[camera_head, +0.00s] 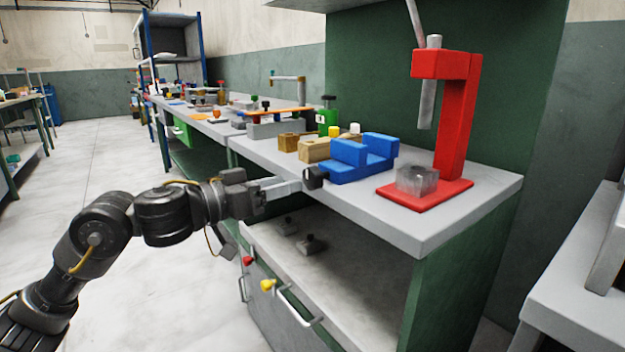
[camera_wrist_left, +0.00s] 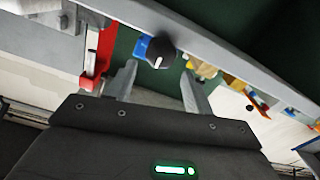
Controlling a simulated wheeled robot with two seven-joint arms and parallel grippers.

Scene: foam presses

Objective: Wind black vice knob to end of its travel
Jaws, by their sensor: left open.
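The blue vice (camera_head: 375,163) sits near the front edge of the grey bench. Its black knob (camera_head: 314,178) sticks out toward the aisle, past the bench edge. In the left wrist view the knob (camera_wrist_left: 155,52) has a white mark, and a bit of the blue vice (camera_wrist_left: 141,46) shows behind it. My left gripper (camera_head: 298,184) points at the knob from the left. In the left wrist view its open fingers (camera_wrist_left: 158,72) lie to either side of the knob's line, with the knob just beyond the tips. Whether they touch it is unclear. My right gripper is out of view.
A red press (camera_head: 460,115) with a translucent grey block (camera_head: 417,180) on its base stands right of the vice. Wooden blocks (camera_head: 314,149) and a green object (camera_head: 327,118) stand left of it. An open shelf (camera_head: 340,260) lies below; the left aisle is clear.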

